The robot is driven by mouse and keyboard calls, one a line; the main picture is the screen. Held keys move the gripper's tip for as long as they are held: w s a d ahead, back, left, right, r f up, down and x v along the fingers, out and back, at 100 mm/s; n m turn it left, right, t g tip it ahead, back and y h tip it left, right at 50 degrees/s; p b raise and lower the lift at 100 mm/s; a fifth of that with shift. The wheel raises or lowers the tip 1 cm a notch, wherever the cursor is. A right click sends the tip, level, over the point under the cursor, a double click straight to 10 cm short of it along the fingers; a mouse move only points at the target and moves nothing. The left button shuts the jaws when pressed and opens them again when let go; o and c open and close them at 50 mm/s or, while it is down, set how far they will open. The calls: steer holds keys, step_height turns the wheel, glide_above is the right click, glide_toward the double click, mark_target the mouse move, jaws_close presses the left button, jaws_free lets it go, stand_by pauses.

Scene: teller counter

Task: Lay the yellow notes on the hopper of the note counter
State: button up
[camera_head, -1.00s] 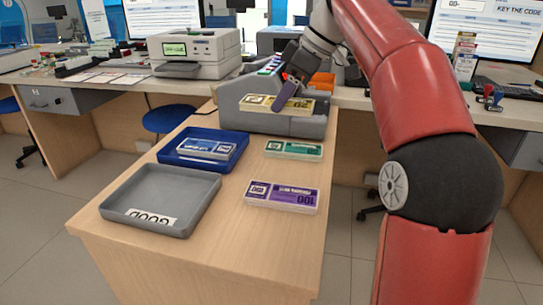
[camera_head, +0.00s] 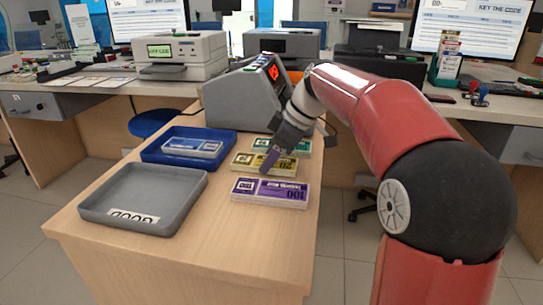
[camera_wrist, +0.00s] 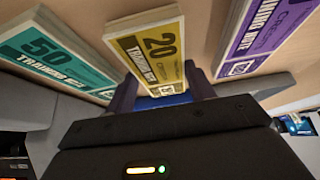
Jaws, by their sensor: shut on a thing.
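The yellow notes (camera_head: 283,166), a flat bundle marked 20, are between the green and purple bundles on the wooden table. The wrist view shows the yellow notes (camera_wrist: 155,52) running out from between the fingers (camera_wrist: 163,97). I cannot tell whether they touch the table or hang just above it. The grey note counter (camera_head: 233,103) stands behind, at the table's far end, with a lit red display. My gripper is in front of it and lower. Its hopper is hard to make out.
Green notes (camera_head: 303,147) lie just behind the yellow ones and purple notes (camera_head: 270,193) just in front. A blue tray (camera_head: 153,150) holding a blue bundle and an empty grey tray (camera_head: 187,208) are at left. The table front is clear.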

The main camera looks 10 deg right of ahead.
steer(key=shift+f, duration=0.15)
steer(key=o, duration=1)
steer(key=shift+r, duration=0.2)
